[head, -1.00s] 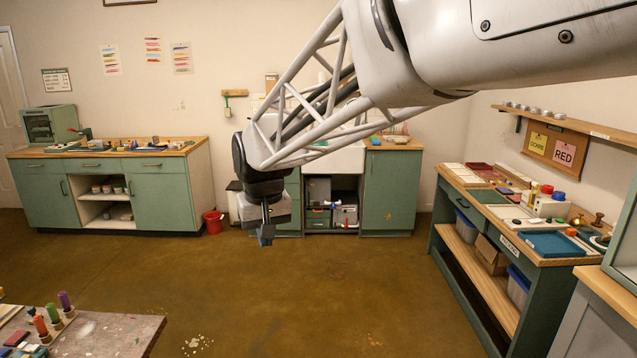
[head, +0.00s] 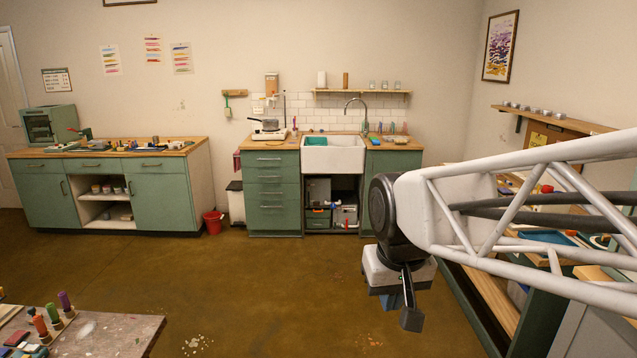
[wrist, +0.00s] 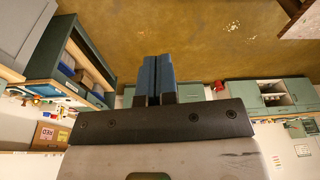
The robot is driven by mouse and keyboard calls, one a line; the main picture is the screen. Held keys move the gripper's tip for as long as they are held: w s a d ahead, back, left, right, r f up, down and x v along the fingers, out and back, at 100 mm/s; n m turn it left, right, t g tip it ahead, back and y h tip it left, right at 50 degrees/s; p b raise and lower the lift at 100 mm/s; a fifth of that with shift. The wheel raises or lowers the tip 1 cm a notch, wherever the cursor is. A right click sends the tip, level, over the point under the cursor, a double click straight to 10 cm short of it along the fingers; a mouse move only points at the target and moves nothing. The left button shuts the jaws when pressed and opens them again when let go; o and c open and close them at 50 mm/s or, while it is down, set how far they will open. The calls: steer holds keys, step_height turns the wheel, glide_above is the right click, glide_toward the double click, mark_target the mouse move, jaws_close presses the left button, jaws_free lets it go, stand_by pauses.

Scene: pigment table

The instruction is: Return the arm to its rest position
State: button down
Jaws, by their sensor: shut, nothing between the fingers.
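My gripper (head: 400,306) hangs at the end of my arm in the right half of the head view, over open floor in front of the right-hand workbench. In the wrist view my gripper's two blue fingers (wrist: 157,80) lie side by side, shut, with nothing held between them. My arm comes in from the right edge of the head view and covers part of the workbench.
The right workbench (head: 490,300) stands close behind my arm. A sink counter (head: 272,142) is at the back and a green cabinet (head: 163,200) at the left. A paint-stained table (head: 120,335) is at the lower left. The brown floor (head: 270,285) between is clear.

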steer(key=s+d+f+m, duration=0.1)
steer(key=s+d+f, duration=0.1)
steer(key=s, duration=0.3)
steer(key=s+d+f, duration=0.2)
steer(key=s+d, duration=0.3)
steer(key=s, duration=0.1)
steer(key=shift+f+m, duration=0.4)
stand_by(1.4)
